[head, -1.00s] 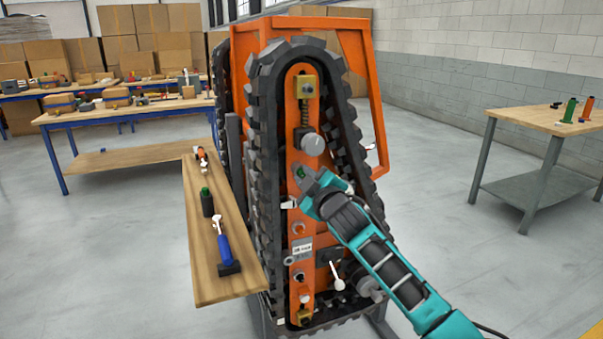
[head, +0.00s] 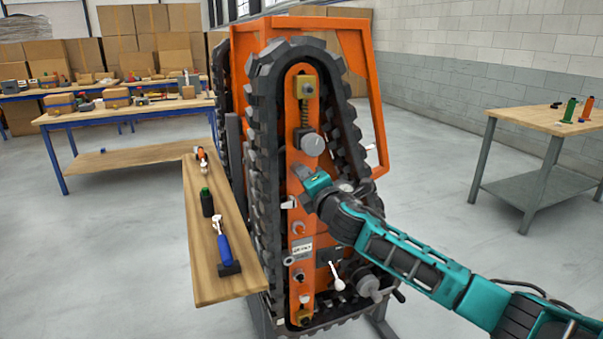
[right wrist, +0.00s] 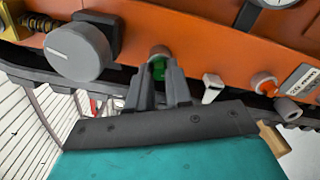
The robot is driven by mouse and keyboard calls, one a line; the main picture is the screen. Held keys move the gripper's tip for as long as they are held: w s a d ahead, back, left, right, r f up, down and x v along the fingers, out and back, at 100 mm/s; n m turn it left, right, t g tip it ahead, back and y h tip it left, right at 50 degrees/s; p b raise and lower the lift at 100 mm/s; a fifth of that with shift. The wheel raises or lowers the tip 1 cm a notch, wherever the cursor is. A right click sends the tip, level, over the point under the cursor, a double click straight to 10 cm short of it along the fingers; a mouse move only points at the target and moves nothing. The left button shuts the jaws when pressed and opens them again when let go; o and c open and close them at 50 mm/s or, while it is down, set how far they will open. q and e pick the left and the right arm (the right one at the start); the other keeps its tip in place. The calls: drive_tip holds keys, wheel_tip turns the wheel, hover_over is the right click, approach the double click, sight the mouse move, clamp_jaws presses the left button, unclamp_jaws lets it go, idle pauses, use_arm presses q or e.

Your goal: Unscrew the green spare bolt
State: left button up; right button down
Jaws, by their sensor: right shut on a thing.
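The green spare bolt (right wrist: 158,69) sits at a round grey socket in the orange panel (head: 302,225) of the tracked carrier. In the right wrist view it shows between the fingers of my right gripper (right wrist: 160,80), which are shut on it. In the head view the right gripper (head: 301,174) is at the panel, just below the large grey knob (head: 312,144), and hides the bolt. I cannot tell how deep the bolt sits. My left gripper is not in view.
A black track (head: 263,130) frames the panel. A white lever (right wrist: 213,90) is close beside the gripper. A wooden shelf (head: 200,280) with a green-topped black cylinder (head: 207,202) and a blue-handled tool (head: 227,245) stands left. Right is a table (head: 540,120), with free floor between.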

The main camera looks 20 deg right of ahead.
drive_tip(key=n, duration=0.6)
drive_tip(key=shift+r, duration=0.1)
drive_tip(key=c, duration=1.2)
unclamp_jaws()
drive_tip(key=m, duration=2.9)
